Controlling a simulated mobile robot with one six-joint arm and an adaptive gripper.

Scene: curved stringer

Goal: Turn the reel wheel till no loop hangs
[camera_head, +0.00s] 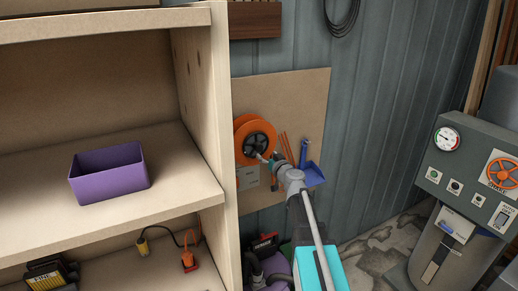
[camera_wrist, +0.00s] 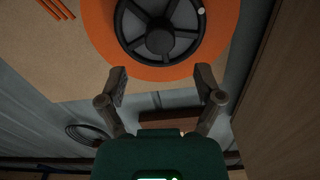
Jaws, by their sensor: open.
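The reel wheel (camera_head: 248,131) is orange with a dark spoked hub and is mounted on a tan board on the wall. In the wrist view the orange reel (camera_wrist: 165,73) fills the top, with its dark hub (camera_wrist: 160,40) and a small pale knob (camera_wrist: 201,11) near the hub's rim. My gripper (camera_head: 266,159) is in front of the reel's lower right part. In the wrist view my gripper (camera_wrist: 160,76) has its fingers spread, with nothing between them. I cannot make out a hanging loop in either view; my arm hides part of the area below the reel.
A wooden shelf (camera_head: 212,110) with a purple bin (camera_head: 110,174) stands close left of the reel. A blue dustpan (camera_head: 312,174) hangs on the board (camera_head: 300,95) to the right. A dark coil (camera_head: 342,14) hangs above. A grey machine (camera_head: 465,165) stands at right.

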